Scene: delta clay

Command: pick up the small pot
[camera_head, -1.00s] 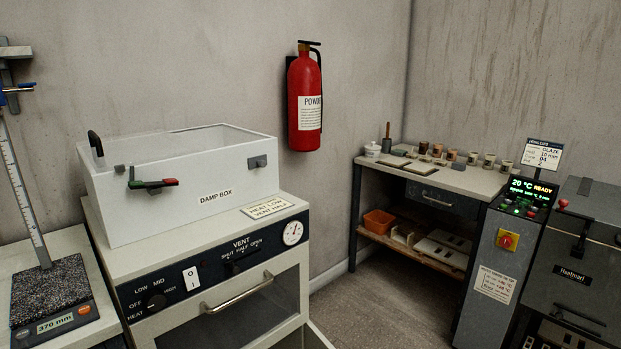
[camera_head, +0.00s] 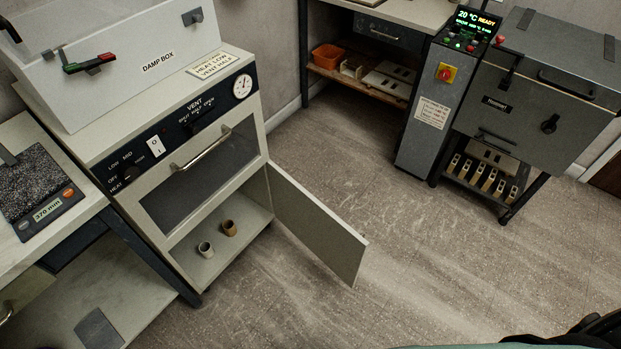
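Two small cup-shaped pots stand upright in the open lower compartment (camera_head: 185,262) of the drying cabinet in the head view. The grey-white pot (camera_head: 206,250) is nearer and to the left. The tan-brown pot (camera_head: 229,228) is just behind it to the right. They look alike in size, so I cannot tell which one is called the small pot. Neither of my grippers is in view.
The cabinet's lower door (camera_head: 318,222) hangs open over the floor. The damp box (camera_head: 160,65) sits on top. A grey kiln (camera_head: 540,95) and control post (camera_head: 437,105) stand at right. The middle floor is clear.

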